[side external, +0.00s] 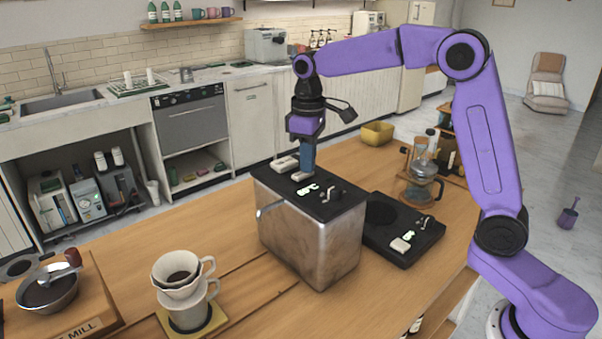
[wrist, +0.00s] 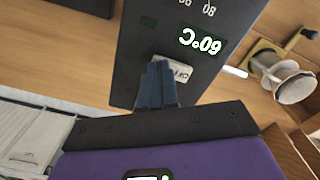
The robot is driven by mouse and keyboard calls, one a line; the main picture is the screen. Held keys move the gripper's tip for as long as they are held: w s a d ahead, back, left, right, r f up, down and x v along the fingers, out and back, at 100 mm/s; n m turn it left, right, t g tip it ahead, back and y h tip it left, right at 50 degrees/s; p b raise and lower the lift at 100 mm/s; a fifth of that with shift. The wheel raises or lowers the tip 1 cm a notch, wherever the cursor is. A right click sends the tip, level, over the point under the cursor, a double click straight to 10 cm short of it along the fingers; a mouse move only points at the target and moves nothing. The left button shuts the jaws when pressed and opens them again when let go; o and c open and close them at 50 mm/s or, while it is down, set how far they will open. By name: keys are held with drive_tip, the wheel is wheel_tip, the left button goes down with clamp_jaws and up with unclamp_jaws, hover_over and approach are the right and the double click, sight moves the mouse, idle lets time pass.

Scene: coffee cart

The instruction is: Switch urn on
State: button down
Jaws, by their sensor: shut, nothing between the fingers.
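The urn (side external: 312,232) is a steel box with a black top panel, standing on the wooden counter. Its lit display (side external: 308,189) reads about 60°C, and it shows upside down in the wrist view (wrist: 201,42). A pale rocker switch (wrist: 172,71) with partly covered lettering, seemingly OFF, sits on the panel beside the display. My gripper (side external: 306,172) points down over the panel with blue fingers shut and empty. In the wrist view the fingertips (wrist: 158,66) overlap the switch's edge; whether they touch it I cannot tell.
A black hot plate (side external: 400,232) with its own pale switch stands right of the urn, with a glass kettle (side external: 422,185) behind. A white dripper on a cup (side external: 184,280) stands at the front left. A yellow bin (side external: 377,133) is behind.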

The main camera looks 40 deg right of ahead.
drive_tip(key=shift+f, duration=0.1)
drive_tip(key=shift+r, duration=3.55)
drive_tip(key=shift+n, duration=0.8)
drive_tip(key=s+a, duration=0.1)
drive_tip(key=s, duration=0.1)
drive_tip(key=s+a+f, duration=0.1)
drive_tip(key=s, duration=0.1)
drive_tip(key=s+a+f, duration=0.1)
drive_tip(key=s, duration=0.2)
drive_tip(key=shift+s+a+f, duration=0.1)
drive_tip(key=shift+a+f, duration=0.1)
drive_tip(key=shift+a, duration=0.05)
drive_tip(key=s+d+f+n, duration=0.1)
drive_tip(key=s+f, duration=0.2)
drive_tip(key=s, duration=0.6)
drive_tip(key=s+d+f+n, duration=0.2)
drive_tip(key=s+f, duration=0.2)
drive_tip(key=s, duration=0.5)
drive_tip(key=s+d+f+n, duration=0.1)
drive_tip(key=s+f, duration=0.3)
drive_tip(key=s, duration=0.4)
drive_tip(key=shift+s+d+n, duration=0.4)
drive_tip(key=shift+n, duration=0.1)
